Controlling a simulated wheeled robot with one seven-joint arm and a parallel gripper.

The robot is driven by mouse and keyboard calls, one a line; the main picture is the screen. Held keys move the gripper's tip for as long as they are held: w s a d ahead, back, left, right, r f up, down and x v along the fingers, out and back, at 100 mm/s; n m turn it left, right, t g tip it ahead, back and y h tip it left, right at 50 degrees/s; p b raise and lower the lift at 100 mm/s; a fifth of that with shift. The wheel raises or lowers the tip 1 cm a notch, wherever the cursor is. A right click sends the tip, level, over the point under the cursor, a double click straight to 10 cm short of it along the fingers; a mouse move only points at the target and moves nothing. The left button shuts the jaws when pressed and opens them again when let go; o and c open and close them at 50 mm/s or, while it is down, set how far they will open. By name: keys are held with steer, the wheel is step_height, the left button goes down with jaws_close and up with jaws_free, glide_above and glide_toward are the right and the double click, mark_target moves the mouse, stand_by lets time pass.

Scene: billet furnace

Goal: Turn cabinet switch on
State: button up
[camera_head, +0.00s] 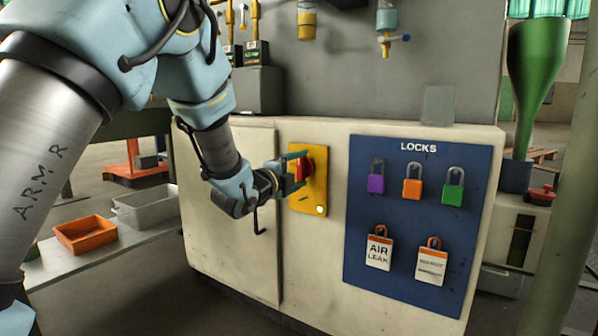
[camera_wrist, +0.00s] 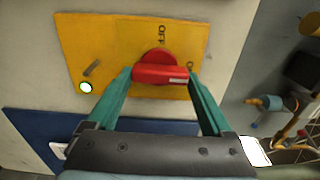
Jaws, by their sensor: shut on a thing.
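The cabinet switch is a red rotary handle (camera_head: 304,168) on a yellow plate (camera_head: 320,182) on the cream cabinet front. In the wrist view, the red handle (camera_wrist: 160,73) lies crosswise on the yellow plate (camera_wrist: 85,40), with dark "OFF" lettering beside it. My gripper (camera_head: 296,168) is at the plate in the head view. In the wrist view its two green fingers (camera_wrist: 160,84) sit at either end of the handle, shut on it. A small white lamp (camera_head: 320,210) is lit on the plate; it also shows in the wrist view (camera_wrist: 86,87).
A blue "LOCKS" board (camera_head: 400,215) with purple, orange and green padlocks and two tags is right of the switch. An orange bin (camera_head: 86,235) and a grey bin (camera_head: 147,208) stand on a bench at left. Valves and pipes are above the cabinet.

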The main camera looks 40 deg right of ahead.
steer(key=o, duration=1.1)
steer(key=shift+o, duration=0.2)
steer(key=shift+a, duration=0.1)
steer(key=p+v, duration=0.2)
steer(key=v, duration=0.8)
steer(key=shift+a+p, duration=0.3)
